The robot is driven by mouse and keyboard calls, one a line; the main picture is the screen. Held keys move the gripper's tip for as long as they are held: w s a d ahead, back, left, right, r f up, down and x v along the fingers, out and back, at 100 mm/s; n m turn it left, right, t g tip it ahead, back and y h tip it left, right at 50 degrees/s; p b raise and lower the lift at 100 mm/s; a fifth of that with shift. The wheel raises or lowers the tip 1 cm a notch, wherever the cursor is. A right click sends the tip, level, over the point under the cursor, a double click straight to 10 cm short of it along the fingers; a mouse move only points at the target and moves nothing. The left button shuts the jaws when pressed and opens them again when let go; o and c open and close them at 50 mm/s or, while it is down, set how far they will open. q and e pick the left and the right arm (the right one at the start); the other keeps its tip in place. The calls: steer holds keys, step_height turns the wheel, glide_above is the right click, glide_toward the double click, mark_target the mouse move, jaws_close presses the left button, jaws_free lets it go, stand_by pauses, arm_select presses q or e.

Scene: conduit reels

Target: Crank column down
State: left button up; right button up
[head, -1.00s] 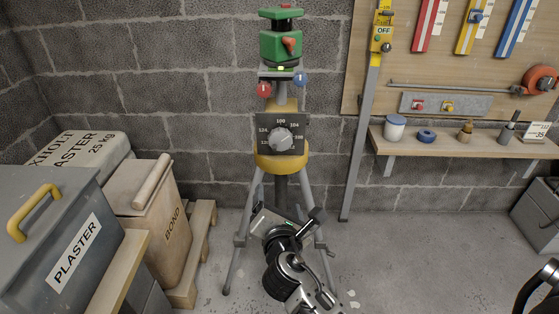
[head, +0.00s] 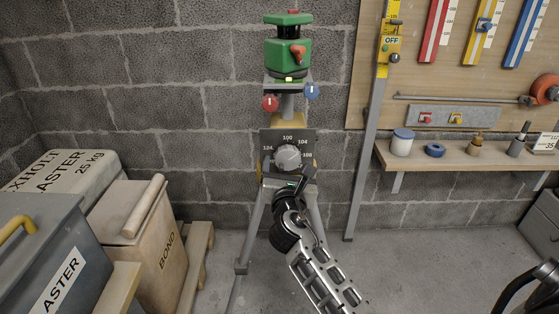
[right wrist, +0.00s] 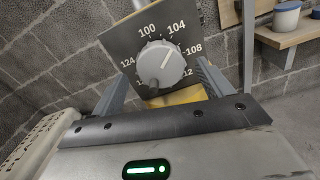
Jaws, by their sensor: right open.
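The column is a tripod stand with a green levelling instrument (head: 288,53) on top, upright by the wall. Below it is a dark dial plate (head: 306,140) with a grey knob (head: 287,157), which also shows in the right wrist view (right wrist: 160,63). The knob's pointer aims up and right, near 104. My right gripper (head: 286,174) is open at the lower part of the dial. In the right wrist view its fingers (right wrist: 160,85) stand to either side of the knob's lower part; contact cannot be told. My left gripper is out of view.
A red knob (head: 270,103) and a blue knob (head: 312,91) flank the column under the instrument. A grey post (head: 365,150) and a shelf (head: 465,157) with small items stand right.

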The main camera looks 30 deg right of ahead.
steer(key=shift+x, duration=0.8)
steer(key=shift+w+d, duration=0.15)
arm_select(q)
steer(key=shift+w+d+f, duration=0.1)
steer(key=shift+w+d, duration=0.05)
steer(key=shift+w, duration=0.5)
arm_select(e)
steer(key=c, duration=1)
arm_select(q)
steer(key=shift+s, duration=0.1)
